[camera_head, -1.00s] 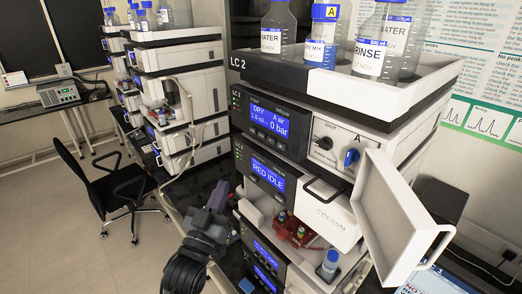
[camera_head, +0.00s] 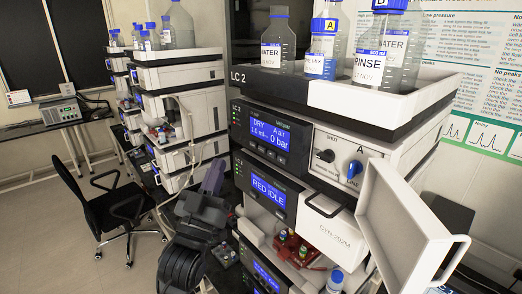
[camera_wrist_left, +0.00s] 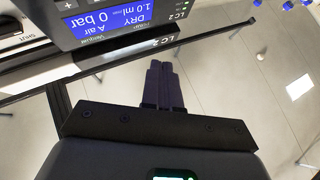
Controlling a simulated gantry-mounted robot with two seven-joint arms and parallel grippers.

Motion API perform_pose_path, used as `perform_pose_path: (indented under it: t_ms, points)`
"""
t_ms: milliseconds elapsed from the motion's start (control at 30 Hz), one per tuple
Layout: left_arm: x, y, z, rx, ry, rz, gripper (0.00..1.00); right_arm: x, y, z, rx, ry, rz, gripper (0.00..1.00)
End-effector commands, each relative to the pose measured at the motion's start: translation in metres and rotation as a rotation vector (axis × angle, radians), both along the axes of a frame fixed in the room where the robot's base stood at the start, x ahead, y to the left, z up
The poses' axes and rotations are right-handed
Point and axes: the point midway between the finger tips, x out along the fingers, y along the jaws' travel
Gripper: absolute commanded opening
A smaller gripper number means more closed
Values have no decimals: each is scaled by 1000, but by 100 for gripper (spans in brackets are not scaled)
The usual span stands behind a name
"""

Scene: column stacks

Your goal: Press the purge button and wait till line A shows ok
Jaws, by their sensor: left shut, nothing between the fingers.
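The pump module's blue display (camera_head: 268,134) reads "DRY", "A air" and "0 bar"; it also shows, tilted, in the left wrist view (camera_wrist_left: 112,14). Small buttons (camera_head: 262,153) lie under it; which is purge is too small to read. To the right, a panel marked "A" carries a black knob (camera_head: 325,156) and a blue knob (camera_head: 355,170). My left gripper (camera_head: 216,168) is shut and empty, left of the stack and apart from it, lower than the display. Its closed fingers show in the left wrist view (camera_wrist_left: 161,68). My right gripper is out of view.
Bottles of water (camera_head: 278,45), mix (camera_head: 322,55) and rinse (camera_head: 375,62) stand in the top tray (camera_head: 410,101). An open white door (camera_head: 402,225) juts out at right. A black chair (camera_head: 112,205) stands at left.

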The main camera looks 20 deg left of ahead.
Motion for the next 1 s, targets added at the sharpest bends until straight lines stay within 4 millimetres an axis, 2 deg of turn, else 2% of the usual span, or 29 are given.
perform_pose_path:
  t_ms: [167, 633, 1000]
  points:
    - [11, -6, 0, -2, -1, -1, 0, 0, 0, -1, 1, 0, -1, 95]
    - [59, -32, 0, -2, 1, -1, 0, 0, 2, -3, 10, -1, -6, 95]
    - [75, -40, 0, 0, 1, 0, 0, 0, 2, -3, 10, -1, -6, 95]
